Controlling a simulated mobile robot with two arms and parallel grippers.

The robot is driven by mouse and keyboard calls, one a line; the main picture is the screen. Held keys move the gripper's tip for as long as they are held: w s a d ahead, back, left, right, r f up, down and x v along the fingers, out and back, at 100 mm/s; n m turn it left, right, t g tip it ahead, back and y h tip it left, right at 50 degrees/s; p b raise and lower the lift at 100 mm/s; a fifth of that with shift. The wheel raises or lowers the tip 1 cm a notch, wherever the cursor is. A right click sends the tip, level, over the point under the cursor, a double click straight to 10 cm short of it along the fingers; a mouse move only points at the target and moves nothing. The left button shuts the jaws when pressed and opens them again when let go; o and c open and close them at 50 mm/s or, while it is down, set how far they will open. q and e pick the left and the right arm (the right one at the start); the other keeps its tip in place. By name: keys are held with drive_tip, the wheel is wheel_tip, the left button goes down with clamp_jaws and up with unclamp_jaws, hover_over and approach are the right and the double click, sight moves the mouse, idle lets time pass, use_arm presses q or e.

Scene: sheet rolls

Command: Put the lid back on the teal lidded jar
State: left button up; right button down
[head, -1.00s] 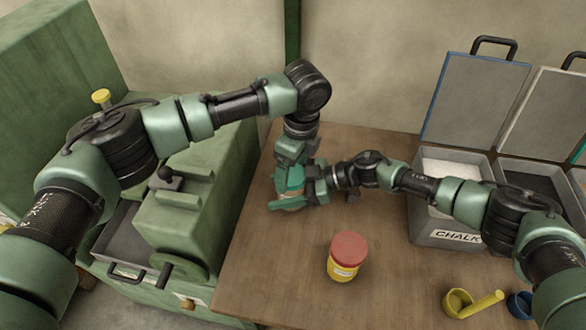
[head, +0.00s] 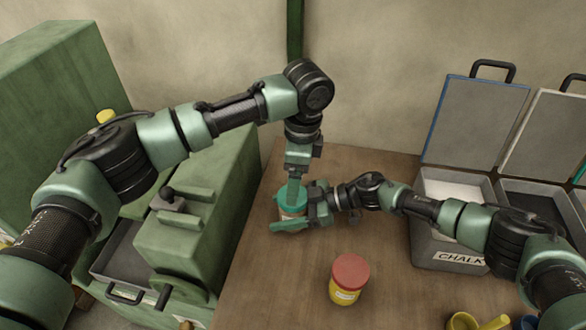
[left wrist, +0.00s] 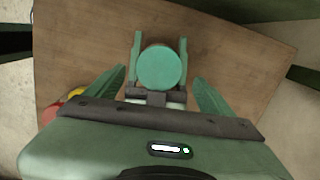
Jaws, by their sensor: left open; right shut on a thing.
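The teal lidded jar (head: 290,212) stands on the table, with a pale label partly in view. Its round teal lid (left wrist: 159,67) sits on top, seen from above in the left wrist view; whether it is fully seated I cannot tell. My right gripper (head: 293,222) is shut around the jar's body from the right, and its fingers flank the lid in the left wrist view. My left gripper (left wrist: 158,92) is open above the jar, pointing down, its fingers wide apart and clear of the lid. Its arm hides part of the jar in the head view.
A yellow jar with a red lid (head: 350,278) stands nearer on the table. Open grey bins, one labelled CHALK (head: 445,252), stand at the right. Yellow (head: 470,323) and blue scoops lie front right. A green machine (head: 195,240) stands left of the table.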

use_arm(q)
drive_tip(key=n, duration=0.4)
drive_tip(key=shift+r+n, duration=0.2)
drive_tip(key=shift+n, duration=0.1)
drive_tip(key=n, duration=0.4)
drive_tip(key=shift+r, duration=0.2)
drive_tip(key=n, duration=0.4)
drive_tip(key=shift+r, duration=0.15)
drive_tip(key=n, duration=0.4)
drive_tip(key=shift+r+n, duration=0.15)
drive_tip(key=shift+n, duration=0.15)
drive_tip(key=n, duration=0.4)
drive_tip(key=shift+r+h, duration=0.2)
drive_tip(key=shift+h, duration=0.1)
drive_tip(key=n, duration=0.4)
drive_tip(key=shift+a+r+n, duration=0.1)
drive_tip(key=shift+r+n, duration=0.1)
drive_tip(key=shift+n, duration=0.1)
drive_tip(key=n, duration=0.3)
drive_tip(key=shift+r+n, duration=0.15)
drive_tip(key=shift+n, duration=0.25)
drive_tip(key=n, duration=0.5)
drive_tip(key=shift+a+r, duration=0.1)
drive_tip(key=shift+r, duration=0.1)
